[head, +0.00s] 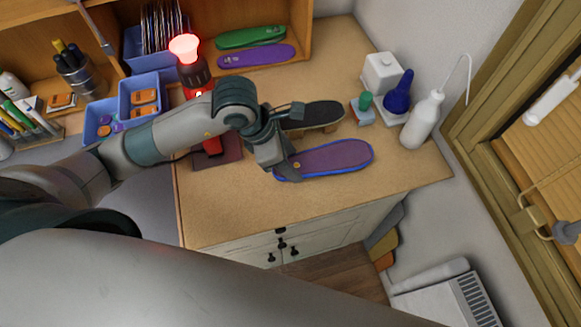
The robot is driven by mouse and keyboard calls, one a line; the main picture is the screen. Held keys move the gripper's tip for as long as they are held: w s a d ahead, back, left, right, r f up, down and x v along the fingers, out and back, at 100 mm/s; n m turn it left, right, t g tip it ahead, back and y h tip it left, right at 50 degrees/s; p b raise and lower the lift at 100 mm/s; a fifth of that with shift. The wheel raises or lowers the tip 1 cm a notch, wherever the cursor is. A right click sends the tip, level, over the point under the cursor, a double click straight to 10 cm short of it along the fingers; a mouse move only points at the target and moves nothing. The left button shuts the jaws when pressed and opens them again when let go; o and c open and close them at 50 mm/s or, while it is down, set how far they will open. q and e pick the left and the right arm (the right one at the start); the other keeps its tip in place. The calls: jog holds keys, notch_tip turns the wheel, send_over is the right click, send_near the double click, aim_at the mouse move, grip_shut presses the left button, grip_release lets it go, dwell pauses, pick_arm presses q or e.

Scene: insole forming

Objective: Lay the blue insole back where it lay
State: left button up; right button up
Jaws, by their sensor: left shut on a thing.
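The blue insole (335,157) has a purplish top face and a bright blue rim. It is over the right part of the wooden counter, its long side running left to right. My left gripper (290,162) is shut on its left end, and the gripper covers part of that end. I cannot tell whether the insole touches the counter or is just above it. A dark insole-shaped piece (318,114) with tan parts below it is just behind, partly hidden by my gripper. My right gripper is not in view.
A red lamp (184,48) glows behind my left arm. A green insole (250,37) and a purple insole (256,56) lie on the shelf. A white bottle (422,121) and a blue bottle (398,95) stand at the right. The counter's front strip (235,215) is clear.

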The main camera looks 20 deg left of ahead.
pick_arm(q)
jog(key=shift+f+b, duration=1.1)
jog(key=shift+f, duration=0.95)
jog(key=shift+f, duration=0.15)
jog(key=o, duration=1.1)
jog(key=shift+c, duration=0.2)
